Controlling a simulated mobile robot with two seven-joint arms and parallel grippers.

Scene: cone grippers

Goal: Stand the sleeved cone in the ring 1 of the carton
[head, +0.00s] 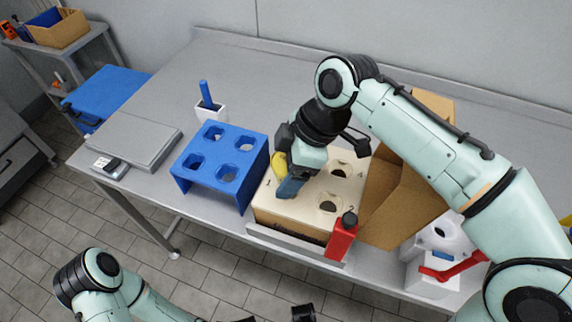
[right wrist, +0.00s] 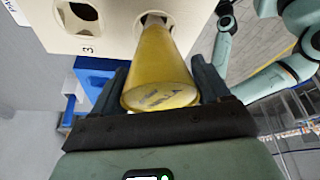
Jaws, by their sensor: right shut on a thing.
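The yellow sleeved cone (right wrist: 160,70) is between the fingers of my right gripper (right wrist: 162,85), which is shut on it. Its wide end faces the wrist camera, and its narrow end enters a hole in the carton's pale top. In the head view a yellow part of the cone (head: 278,162) shows beside my right gripper (head: 289,186), above the ring 1 side of the carton (head: 308,212). Ring 1 itself is mostly hidden there. Rings 2 (head: 331,203) and 4 (head: 345,168) look empty. My left gripper (head: 303,313) is only partly in view at the bottom edge.
A blue four-hole stand (head: 218,160) is left of the carton. A white cup with a blue stick (head: 210,108) stands behind the blue stand.

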